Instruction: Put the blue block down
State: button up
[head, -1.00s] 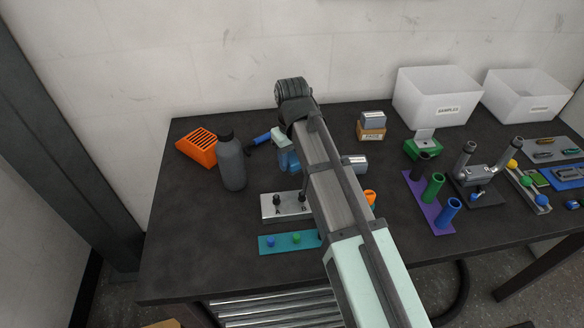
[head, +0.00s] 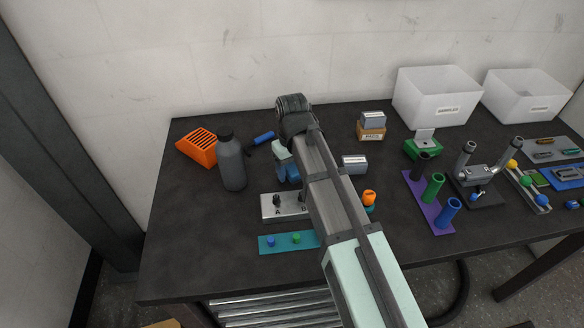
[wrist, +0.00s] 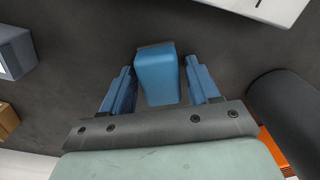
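In the wrist view, the blue block (wrist: 157,78) sits between the two blue fingers of my gripper (wrist: 160,82). A narrow strip of dark table shows on each side of the block, so the fingers look open and apart from it. In the head view, my gripper (head: 287,172) points down over the table between the dark bottle and the small grey box. The block cannot be told apart from the blue fingers there. Its underside is hidden, so its contact with the table cannot be seen directly.
A dark bottle (head: 231,163) stands left of my gripper, with an orange slotted holder (head: 197,147) behind it. A silver A/B panel (head: 283,207) lies in front. A grey box (head: 354,164) is to the right. Bare dark table (head: 195,250) shows at front left.

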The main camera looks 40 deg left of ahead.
aim_at(292, 167)
jog(key=shift+o, duration=0.9)
jog(key=shift+r, duration=0.1)
notch_tip(292, 167, up, 12)
jog(key=shift+w, duration=0.1)
